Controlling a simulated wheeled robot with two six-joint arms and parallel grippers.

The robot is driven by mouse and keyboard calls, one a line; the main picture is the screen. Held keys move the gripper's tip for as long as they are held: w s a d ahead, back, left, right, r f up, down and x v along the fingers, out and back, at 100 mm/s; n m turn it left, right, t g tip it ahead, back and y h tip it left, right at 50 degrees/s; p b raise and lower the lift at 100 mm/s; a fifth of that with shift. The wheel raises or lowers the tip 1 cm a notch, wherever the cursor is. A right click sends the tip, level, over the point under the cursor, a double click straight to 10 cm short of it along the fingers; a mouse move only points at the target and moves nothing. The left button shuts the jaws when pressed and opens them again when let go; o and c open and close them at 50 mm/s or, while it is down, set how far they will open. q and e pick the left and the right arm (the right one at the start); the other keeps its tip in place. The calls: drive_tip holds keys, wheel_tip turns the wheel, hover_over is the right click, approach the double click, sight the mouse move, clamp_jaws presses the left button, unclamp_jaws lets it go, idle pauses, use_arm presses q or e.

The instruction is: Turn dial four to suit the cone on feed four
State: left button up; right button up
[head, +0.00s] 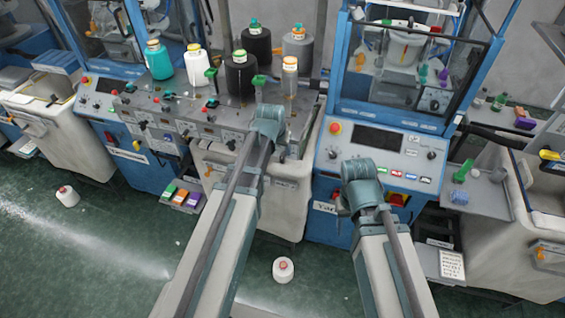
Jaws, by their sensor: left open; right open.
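Small dials and red-marked knobs sit along the shelf's front; the number labels are too small to read, so I cannot tell which is dial four. My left gripper (268,118) is at the shelf's right front, its wrist covering that part. My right gripper (358,174) is in front of the blue machine's panel. Their fingertips are mostly hidden.
A blue machine with a control panel (378,150) stands right of the shelf. A grey side table (482,190) holds a green item. Loose white cones lie on the green floor, (67,196) and (283,270). Coloured boxes (180,196) sit low below the shelf.

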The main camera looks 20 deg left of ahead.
sight(282, 155)
use_arm(q)
drive_tip(key=b+x, duration=0.4)
drive_tip(key=x, duration=0.1)
drive_tip(key=shift+w+f, duration=0.15)
drive_tip(key=shift+f, duration=0.2)
drive_tip(key=shift+r, duration=0.1)
clamp_jaws()
